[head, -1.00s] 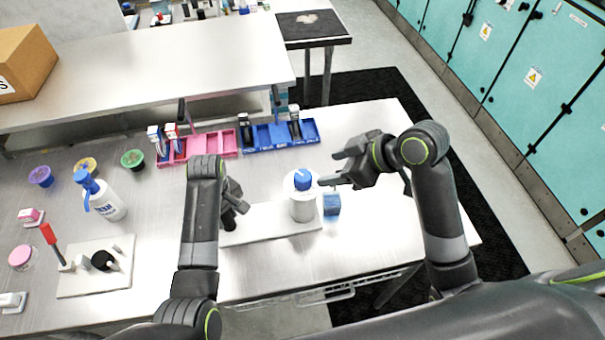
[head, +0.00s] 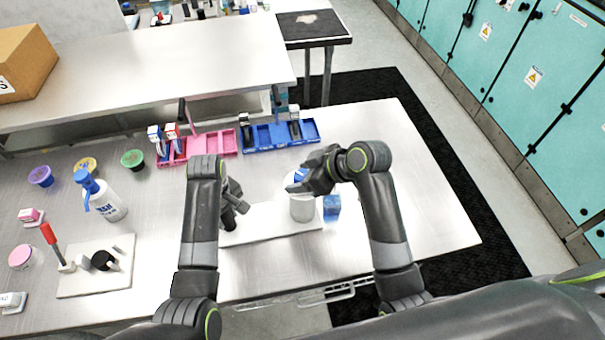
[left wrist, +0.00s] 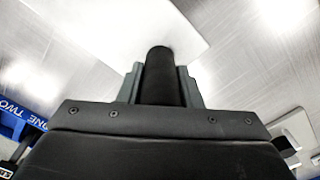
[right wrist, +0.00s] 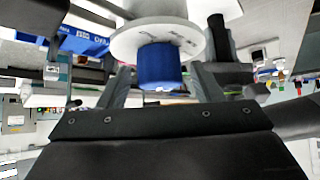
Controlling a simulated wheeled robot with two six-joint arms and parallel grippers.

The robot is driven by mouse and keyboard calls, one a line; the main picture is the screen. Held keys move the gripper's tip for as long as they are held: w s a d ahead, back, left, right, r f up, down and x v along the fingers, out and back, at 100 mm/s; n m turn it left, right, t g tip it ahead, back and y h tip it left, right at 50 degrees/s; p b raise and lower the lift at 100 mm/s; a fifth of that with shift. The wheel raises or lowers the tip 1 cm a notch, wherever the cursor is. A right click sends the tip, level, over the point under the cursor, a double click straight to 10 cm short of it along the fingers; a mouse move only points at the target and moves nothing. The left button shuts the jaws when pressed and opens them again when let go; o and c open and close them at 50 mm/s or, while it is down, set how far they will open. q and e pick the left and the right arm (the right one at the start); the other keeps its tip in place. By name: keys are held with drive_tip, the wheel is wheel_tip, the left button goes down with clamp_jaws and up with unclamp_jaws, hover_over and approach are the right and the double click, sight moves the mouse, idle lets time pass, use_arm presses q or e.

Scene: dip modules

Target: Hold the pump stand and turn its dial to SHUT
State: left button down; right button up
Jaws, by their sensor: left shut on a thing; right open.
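The pump stand has a white base plate (head: 268,229) near the table's front, with a white cylinder (head: 302,209) at its right end. A blue dial (head: 300,174) tops the cylinder, partly hidden by my right gripper. My left gripper (head: 238,207) is shut on the stand's black post, which stands upright between its fingers in the left wrist view (left wrist: 160,78). My right gripper (head: 300,183) is open at the dial. In the right wrist view the blue dial (right wrist: 160,72) sits between the open fingers, below a white marked disc (right wrist: 122,42). The disc's lettering is unreadable.
A blue block (head: 332,204) stands just right of the cylinder. A pink tray (head: 215,145) and a blue tray (head: 270,137) lie behind. A white bottle (head: 106,203) and a second white plate (head: 92,284) are at left. The table's right side is clear.

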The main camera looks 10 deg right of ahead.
drive_tip(key=c, duration=1)
drive_tip(key=shift+n, duration=0.3)
drive_tip(key=n+g+y, duration=0.1)
drive_tip(key=n+g, duration=0.1)
drive_tip(key=n+g+y, duration=0.1)
drive_tip(key=n+g, duration=0.1)
drive_tip(key=n, duration=0.1)
drive_tip(key=shift+n+g, duration=0.3)
drive_tip(key=n+g, duration=0.3)
drive_tip(key=n, duration=0.2)
drive_tip(key=shift+g, duration=0.4)
drive_tip(key=shift+h, duration=0.3)
drive_tip(key=o, duration=1)
